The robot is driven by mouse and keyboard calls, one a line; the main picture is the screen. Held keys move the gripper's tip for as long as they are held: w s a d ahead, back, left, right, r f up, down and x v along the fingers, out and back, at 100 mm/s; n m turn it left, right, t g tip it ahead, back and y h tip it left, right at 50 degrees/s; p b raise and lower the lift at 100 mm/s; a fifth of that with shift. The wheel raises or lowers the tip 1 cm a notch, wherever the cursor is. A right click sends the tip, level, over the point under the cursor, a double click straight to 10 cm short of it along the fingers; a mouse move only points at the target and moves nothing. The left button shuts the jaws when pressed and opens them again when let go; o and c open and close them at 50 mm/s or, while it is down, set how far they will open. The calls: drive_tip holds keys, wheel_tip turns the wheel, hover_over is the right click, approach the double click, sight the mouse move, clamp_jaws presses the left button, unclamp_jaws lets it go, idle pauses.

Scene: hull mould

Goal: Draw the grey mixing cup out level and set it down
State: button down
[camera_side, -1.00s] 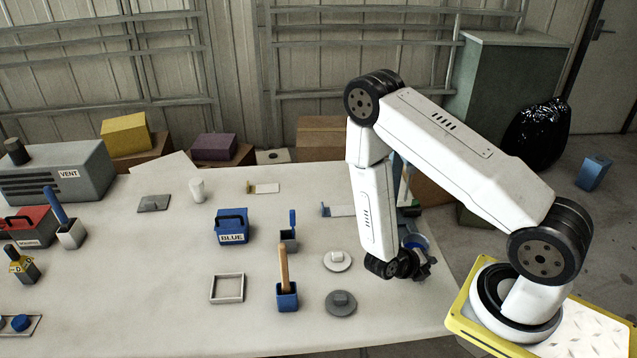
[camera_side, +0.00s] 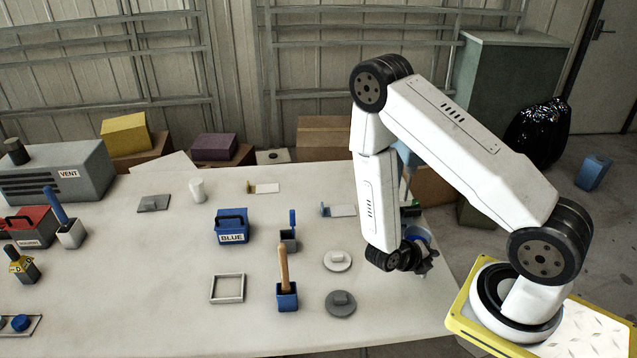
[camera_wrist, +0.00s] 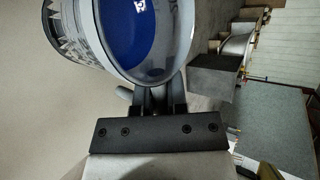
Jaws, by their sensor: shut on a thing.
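The grey mixing cup (camera_wrist: 180,62) fills the top of the wrist view, with blue liquid (camera_wrist: 135,32) inside its wide mouth. My gripper (camera_wrist: 157,98) is shut on the cup's near side, and the fingertips are partly hidden by it. In the side view the cup (camera_side: 418,235) shows at the right end of the table, partly behind my gripper (camera_side: 428,257) and wrist. From the side it looks roughly upright, but its base is hidden, so I cannot tell its exact tilt or height there.
A grey block (camera_wrist: 215,76) and stepped parts stand close right of the cup in the wrist view. On the table (camera_side: 180,285) are a white lidded disc (camera_side: 337,261), a grey disc (camera_side: 341,303), a blue pot with a wooden handle (camera_side: 287,299) and a square frame (camera_side: 227,289). The front left-centre is clear.

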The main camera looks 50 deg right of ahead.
drive_tip(key=shift+r, duration=0.75)
drive_tip(key=shift+m+g, duration=0.3)
drive_tip(key=shift+w+a+m+g+y, duration=0.2)
drive_tip(key=shift+m+g+y, duration=0.2)
drive_tip(key=shift+m+g, duration=0.2)
drive_tip(key=shift+w+a+m+g+y, duration=0.2)
drive_tip(key=shift+m+g+y, duration=0.2)
drive_tip(key=shift+m+g, duration=0.15)
drive_tip(key=w+a+f+m+g+y, duration=0.2)
drive_tip(key=w+a+m+g+y, duration=0.1)
drive_tip(key=w+a+m+y, duration=1.05)
drive_tip(key=w+a+r+m+t+y, duration=0.1)
drive_tip(key=w+a+m+t, duration=0.3)
drive_tip(key=w+m+t, duration=0.2)
drive_tip(key=w+a+r+m+t+y, duration=0.1)
drive_tip(key=w+a+m+t, duration=0.4)
drive_tip(key=w+m, duration=0.5)
drive_tip(key=w+a+r+m+t+y, duration=0.1)
drive_tip(key=w+a+m+t, duration=0.3)
drive_tip(key=w+m+t, duration=0.3)
drive_tip(key=w+m, duration=0.1)
drive_tip(key=w, duration=0.2)
drive_tip(key=shift+w+a+r+m, duration=0.15)
drive_tip(key=shift+w+r+m, duration=0.15)
drive_tip(key=shift+r, duration=0.1)
